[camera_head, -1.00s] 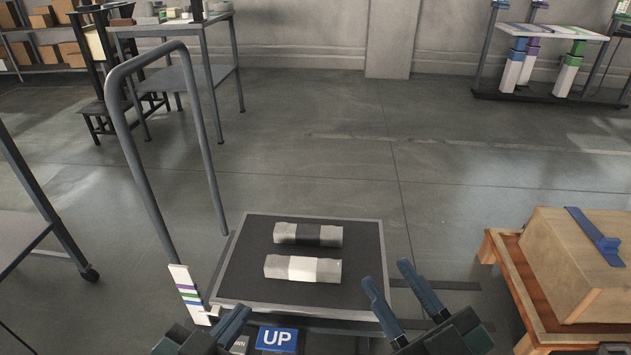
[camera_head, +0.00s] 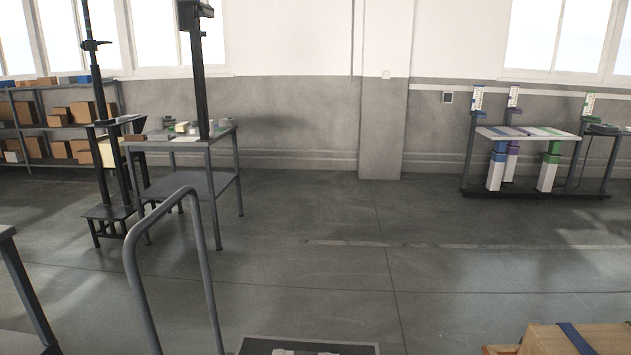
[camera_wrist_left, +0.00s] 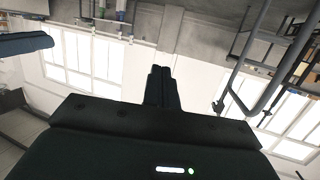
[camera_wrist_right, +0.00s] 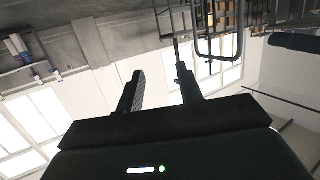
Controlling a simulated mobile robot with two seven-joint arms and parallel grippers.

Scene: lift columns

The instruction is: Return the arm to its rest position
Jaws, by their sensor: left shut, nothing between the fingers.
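My left gripper (camera_wrist_left: 162,88) shows in the left wrist view with its fingers together and nothing between them. My right gripper (camera_wrist_right: 158,92) shows in the right wrist view with its fingers apart and nothing between them. Neither gripper shows in the head view now. In both wrist views the room appears upside down, with windows and wall behind the fingers. Both grippers look clear of any object.
A platform with a grey hoop handle (camera_head: 170,205) stands in front, only its far edge (camera_head: 305,346) showing. A wooden box (camera_head: 575,340) is at the lower right. A workbench (camera_head: 180,145) stands back left, a rack of lift columns (camera_head: 530,133) back right. The middle floor is clear.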

